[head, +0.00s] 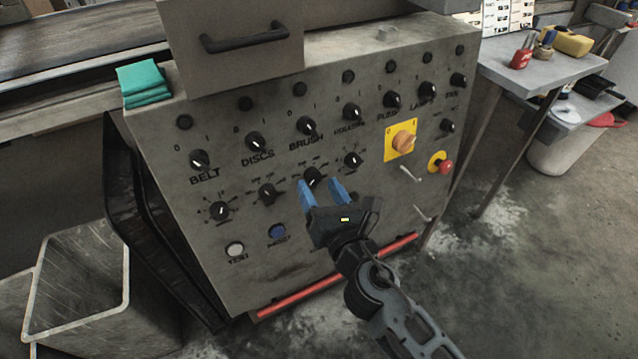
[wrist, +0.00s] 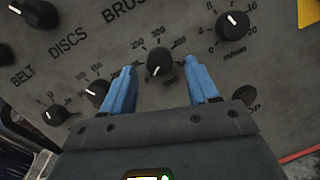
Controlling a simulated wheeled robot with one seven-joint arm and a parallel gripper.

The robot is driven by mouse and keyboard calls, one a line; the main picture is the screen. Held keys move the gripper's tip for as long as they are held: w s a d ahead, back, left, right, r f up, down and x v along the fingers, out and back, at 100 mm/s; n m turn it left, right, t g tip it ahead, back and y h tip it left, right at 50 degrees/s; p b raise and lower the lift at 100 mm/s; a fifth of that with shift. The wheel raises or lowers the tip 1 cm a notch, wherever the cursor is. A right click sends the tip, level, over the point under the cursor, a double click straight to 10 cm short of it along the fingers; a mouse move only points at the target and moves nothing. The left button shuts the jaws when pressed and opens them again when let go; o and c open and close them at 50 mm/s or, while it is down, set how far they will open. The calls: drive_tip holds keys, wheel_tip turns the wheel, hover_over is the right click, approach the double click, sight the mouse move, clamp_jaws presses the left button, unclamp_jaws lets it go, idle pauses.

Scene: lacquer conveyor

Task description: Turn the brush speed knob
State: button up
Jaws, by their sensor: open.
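The brush speed knob (head: 313,176) is a black dial with a white pointer line and a printed number scale. It sits in the lower dial row of the grey control panel (head: 290,255), under the BRUSH label. In the wrist view the knob (wrist: 160,61) shows between my two blue fingertips, its pointer aimed down and slightly left. My gripper (head: 321,184) is open and empty in front of the panel. One finger is on each side of the knob in the wrist view, with gaps. I cannot tell whether the tips reach past its face.
Neighbouring dials are close: one to the left (head: 267,193) and the m/min dial to the right (wrist: 233,25). A yellow-plated orange switch (head: 403,142) and a red button (head: 445,167) are further right. A blue button (head: 278,231) is below left. A handled box (head: 235,45) overhangs the panel top.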

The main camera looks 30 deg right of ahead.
drive_tip(key=shift+w, duration=0.65)
drive_tip(key=c, duration=1)
